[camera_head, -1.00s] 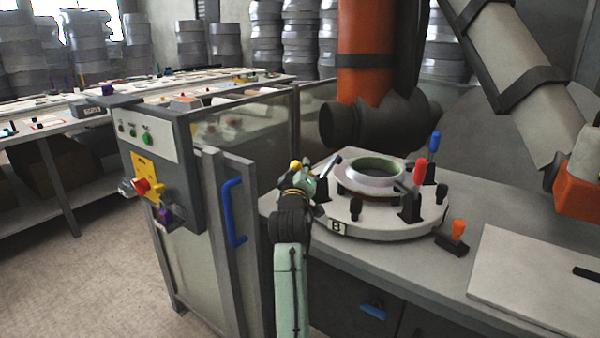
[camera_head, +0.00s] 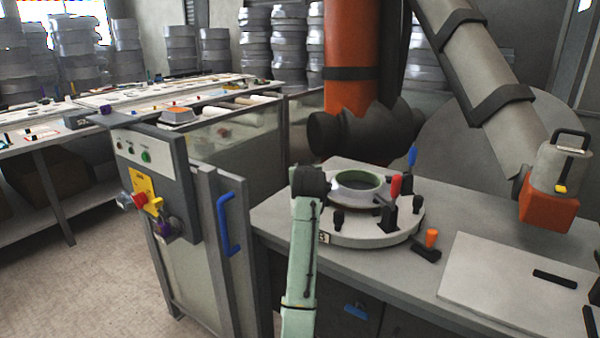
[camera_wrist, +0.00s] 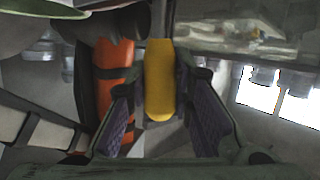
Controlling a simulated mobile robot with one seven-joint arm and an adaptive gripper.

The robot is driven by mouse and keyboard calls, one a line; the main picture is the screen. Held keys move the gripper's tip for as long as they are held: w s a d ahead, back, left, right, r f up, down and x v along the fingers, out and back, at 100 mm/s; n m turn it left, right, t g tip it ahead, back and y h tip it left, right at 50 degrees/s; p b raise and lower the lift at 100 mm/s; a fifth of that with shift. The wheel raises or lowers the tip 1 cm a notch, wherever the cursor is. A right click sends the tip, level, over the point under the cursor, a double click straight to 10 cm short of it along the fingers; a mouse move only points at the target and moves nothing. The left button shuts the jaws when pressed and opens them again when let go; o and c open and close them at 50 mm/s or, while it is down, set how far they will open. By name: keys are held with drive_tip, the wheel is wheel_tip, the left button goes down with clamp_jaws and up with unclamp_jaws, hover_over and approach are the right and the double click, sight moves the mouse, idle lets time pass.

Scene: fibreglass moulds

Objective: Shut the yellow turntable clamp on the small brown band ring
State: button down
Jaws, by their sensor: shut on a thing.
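The round pale turntable (camera_head: 372,238) stands on the grey bench and carries a ring (camera_head: 358,202) with a green inner rim and a paler outer side. I cannot make out its brown band clearly. The yellow clamp handle (camera_wrist: 158,80) shows in the wrist view, upright in the picture between my purple-padded fingers. My gripper (camera_wrist: 163,100) is shut on this handle. In the head view my arm and wrist, at the left edge of the turntable, hide the yellow clamp and the fingers.
Red (camera_head: 395,187) and blue (camera_head: 412,157) handled clamps stand at the turntable's right side. An orange-handled clamp (camera_head: 431,239) lies on the bench beside it. An orange duct (camera_head: 350,60) hangs behind. A control cabinet (camera_head: 155,175) stands left; a white board (camera_head: 510,270) lies right.

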drive_tip(key=shift+w+d+m, duration=0.1)
drive_tip(key=shift+d+m, duration=0.25)
drive_tip(key=shift+m, duration=0.05)
drive_tip(key=shift+d, duration=0.1)
drive_tip(key=c, duration=1.4)
unclamp_jaws()
drive_tip(key=v, duration=1.2)
drive_tip(key=shift+d+r, duration=0.15)
drive_tip(key=shift+r, duration=0.1)
drive_tip(key=shift+w, duration=0.1)
